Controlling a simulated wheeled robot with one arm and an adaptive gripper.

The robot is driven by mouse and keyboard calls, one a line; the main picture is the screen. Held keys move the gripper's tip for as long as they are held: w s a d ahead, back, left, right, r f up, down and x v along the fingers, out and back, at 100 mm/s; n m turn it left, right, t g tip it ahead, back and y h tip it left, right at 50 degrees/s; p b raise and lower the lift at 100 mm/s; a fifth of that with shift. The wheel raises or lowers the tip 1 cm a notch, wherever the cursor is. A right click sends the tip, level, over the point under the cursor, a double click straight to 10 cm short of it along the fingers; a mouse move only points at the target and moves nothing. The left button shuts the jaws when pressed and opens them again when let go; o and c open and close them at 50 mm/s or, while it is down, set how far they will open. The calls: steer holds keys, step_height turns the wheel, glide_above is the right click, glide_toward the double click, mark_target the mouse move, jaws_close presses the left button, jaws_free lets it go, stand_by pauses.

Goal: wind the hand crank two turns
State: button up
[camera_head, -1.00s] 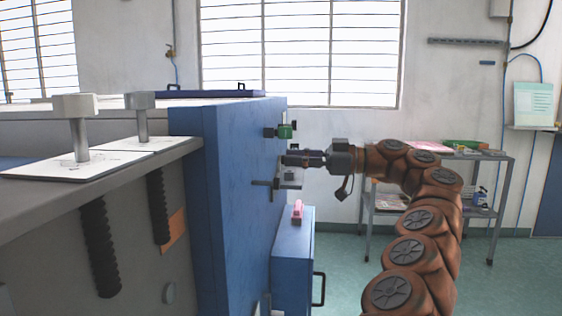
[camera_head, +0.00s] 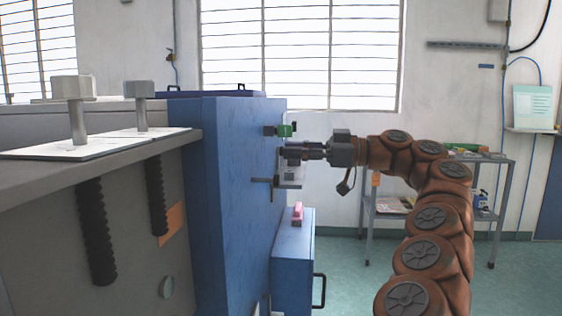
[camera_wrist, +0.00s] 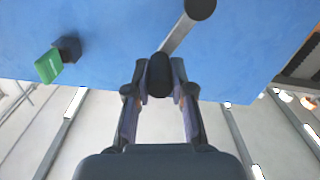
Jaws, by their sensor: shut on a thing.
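The hand crank is on the blue machine panel (camera_head: 240,180), which faces right in the head view. In the wrist view its grey crank arm (camera_wrist: 176,36) runs from a dark round end (camera_wrist: 200,8) down to a dark knob (camera_wrist: 159,76). My gripper (camera_wrist: 160,84) is shut on this knob, with one finger on each side of it. In the head view my gripper (camera_head: 303,152) points left at the panel, just below a green block (camera_head: 285,131). The green block also shows at left in the wrist view (camera_wrist: 48,66). The knob is hard to make out in the head view.
A grey bracket with a dark lever (camera_head: 262,181) sits below my gripper. A blue cabinet (camera_head: 292,250) with a pink item (camera_head: 297,213) on top stands lower down. A grey table with bolts (camera_head: 140,105) is at left; a shelf rack (camera_head: 510,200) is at right.

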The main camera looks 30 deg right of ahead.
steer(key=shift+s+a, duration=0.1)
stand_by(0.3)
steer(key=shift+s+a+r+b, duration=0.3)
steer(key=shift+s+a+b, duration=0.25)
steer(key=shift+b, duration=0.35)
steer(key=shift+s+a+b, duration=0.5)
steer(key=shift+s+b, duration=0.15)
steer(key=shift+b, duration=0.45)
